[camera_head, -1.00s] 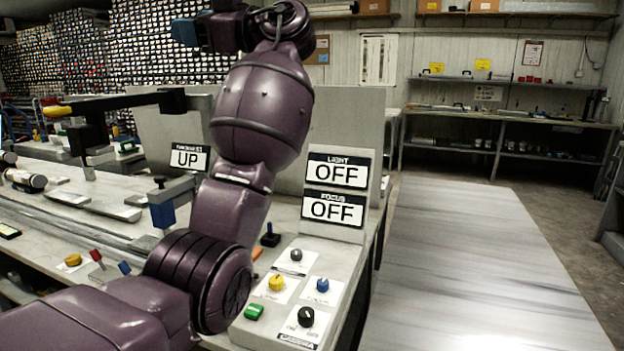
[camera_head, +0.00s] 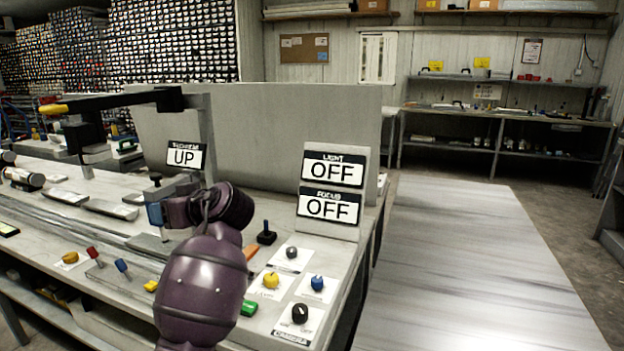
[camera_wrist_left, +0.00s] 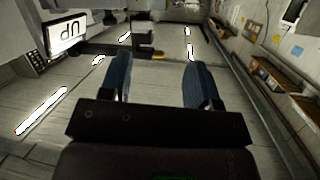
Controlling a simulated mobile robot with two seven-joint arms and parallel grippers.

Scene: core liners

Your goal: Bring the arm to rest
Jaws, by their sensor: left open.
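My left arm (camera_head: 203,281), purple and jointed, rises from the bottom of the head view over the bench. The fingertips are hard to tell from that block there. In the left wrist view my left gripper (camera_wrist_left: 155,80) is open, its two blue fingers wide apart with nothing between them. A sign reading UP, seen upside down (camera_wrist_left: 67,35), and bright strips show beyond it. My right gripper is not in view.
The bench carries a control panel with a yellow knob (camera_head: 271,280), a blue knob (camera_head: 317,283) and a black knob (camera_head: 300,313). Upright signs read OFF (camera_head: 333,170) and UP (camera_head: 185,157). A bare grey table (camera_head: 470,270) is clear at right.

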